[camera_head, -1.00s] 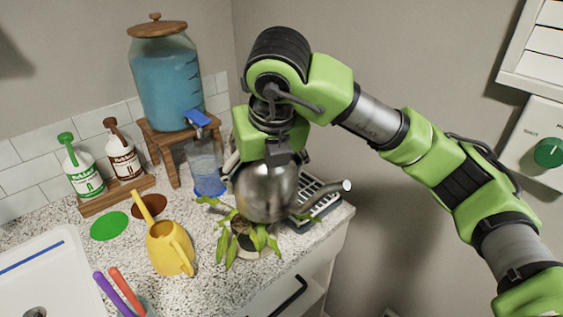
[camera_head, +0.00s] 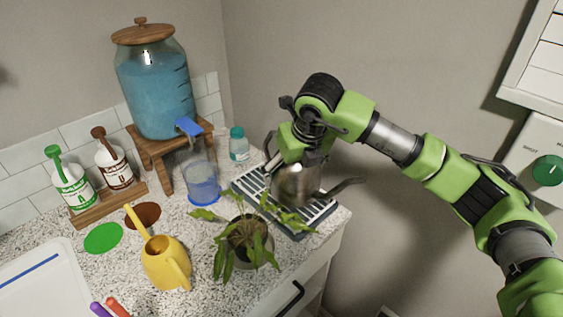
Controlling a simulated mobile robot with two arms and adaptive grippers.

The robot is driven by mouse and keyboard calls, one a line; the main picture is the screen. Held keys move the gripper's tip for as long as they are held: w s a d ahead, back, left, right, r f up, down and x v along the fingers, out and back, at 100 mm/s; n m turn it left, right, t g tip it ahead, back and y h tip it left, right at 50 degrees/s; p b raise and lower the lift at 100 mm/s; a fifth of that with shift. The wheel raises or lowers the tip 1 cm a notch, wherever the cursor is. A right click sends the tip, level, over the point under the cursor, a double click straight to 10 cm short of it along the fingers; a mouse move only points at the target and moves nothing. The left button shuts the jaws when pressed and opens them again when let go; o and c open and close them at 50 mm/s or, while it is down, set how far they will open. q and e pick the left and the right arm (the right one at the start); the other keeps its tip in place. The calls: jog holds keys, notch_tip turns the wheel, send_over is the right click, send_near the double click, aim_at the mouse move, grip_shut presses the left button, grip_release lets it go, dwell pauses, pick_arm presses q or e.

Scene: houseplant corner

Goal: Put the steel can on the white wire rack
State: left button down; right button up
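The steel can (camera_head: 296,187), a round metal watering can with a long spout pointing right, is at the white wire rack (camera_head: 254,187). The rack is a slatted rack on a dark tray at the counter's right end. The can covers the rack's right part; I cannot tell whether its base touches the slats. My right gripper (camera_head: 302,158) is over the can's top, with its fingers at the handle area. The fingertips are partly hidden, so its grip is hard to read. My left gripper is not in view.
A potted plant (camera_head: 247,243) stands just in front of the rack, its leaves overlapping the rack edge. A clear pitcher (camera_head: 201,184), a capped bottle (camera_head: 239,145) and the blue dispenser (camera_head: 156,92) stand left and behind. A yellow watering can (camera_head: 166,262) is front left.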

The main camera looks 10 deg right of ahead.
jog(key=shift+w+d+f, duration=0.45)
jog(key=shift+w+d+f+p, duration=0.25)
jog(key=shift+d+f+p, duration=0.05)
jog(key=shift+f, duration=0.2)
notch_tip(320, 180, down, 2)
jog(key=shift+f+p, duration=0.1)
jog(key=shift+p, duration=0.6)
jog(key=shift+f, duration=0.45)
jog(key=o, duration=1.7)
jog(key=shift+f, duration=0.3)
jog(key=shift+c, duration=0.2)
jog(key=o, duration=0.4)
jog(key=shift+o, duration=0.2)
jog(key=shift+s+r, duration=0.1)
